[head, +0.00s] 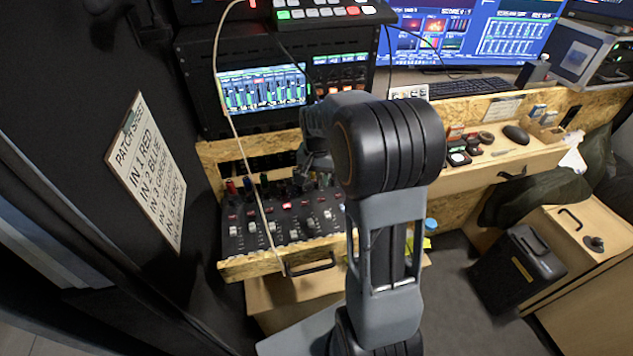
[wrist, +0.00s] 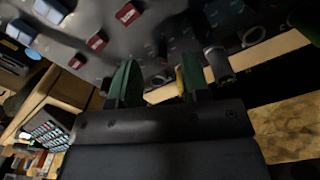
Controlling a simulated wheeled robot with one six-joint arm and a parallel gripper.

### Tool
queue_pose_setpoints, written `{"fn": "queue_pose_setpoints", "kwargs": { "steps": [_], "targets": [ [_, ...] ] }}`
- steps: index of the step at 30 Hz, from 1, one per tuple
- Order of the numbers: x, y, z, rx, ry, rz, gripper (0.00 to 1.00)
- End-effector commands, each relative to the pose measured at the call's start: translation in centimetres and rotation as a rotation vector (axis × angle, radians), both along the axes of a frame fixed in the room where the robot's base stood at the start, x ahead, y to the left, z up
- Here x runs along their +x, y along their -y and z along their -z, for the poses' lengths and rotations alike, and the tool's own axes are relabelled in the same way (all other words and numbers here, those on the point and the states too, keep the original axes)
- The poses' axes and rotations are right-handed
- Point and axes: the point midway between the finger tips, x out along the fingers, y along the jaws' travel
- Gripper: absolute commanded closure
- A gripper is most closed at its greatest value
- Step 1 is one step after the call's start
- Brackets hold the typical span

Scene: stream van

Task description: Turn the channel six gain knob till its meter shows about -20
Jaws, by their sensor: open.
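The audio mixer (head: 270,222) is a dark panel in a wooden drawer, with knobs, faders and small red displays. Its dark panel also fills the top of the wrist view (wrist: 160,25), with blue and red caps at the left. My gripper (wrist: 157,82) is open, its two green fingers apart and pointing at the panel. A grey cylindrical knob (wrist: 219,65) stands just right of the right finger, outside the jaws. I cannot tell which channel it belongs to. In the head view my arm hides part of the mixer's right side. The knob labels are unreadable.
A screen with green level bars (head: 262,90) stands behind the mixer; its numbers are too small to read. Cables rise from the mixer's back, and a pale cable (head: 240,140) hangs across it. A wooden desk with small devices lies to the right.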

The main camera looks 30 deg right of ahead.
Motion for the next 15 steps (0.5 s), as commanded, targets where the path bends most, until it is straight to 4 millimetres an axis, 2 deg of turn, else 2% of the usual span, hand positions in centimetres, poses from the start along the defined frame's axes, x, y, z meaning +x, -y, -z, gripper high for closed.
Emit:
{"fn": "queue_pose_setpoints", "kwargs": {
  "steps": [6, 15],
  "targets": [
    [0.0, 0.0, 1.6, -0.001, 0.001, 0.000, 0.57],
    [0.0, 0.0, 1.8, 0.000, 0.001, 0.000, 0.57]
  ]
}}
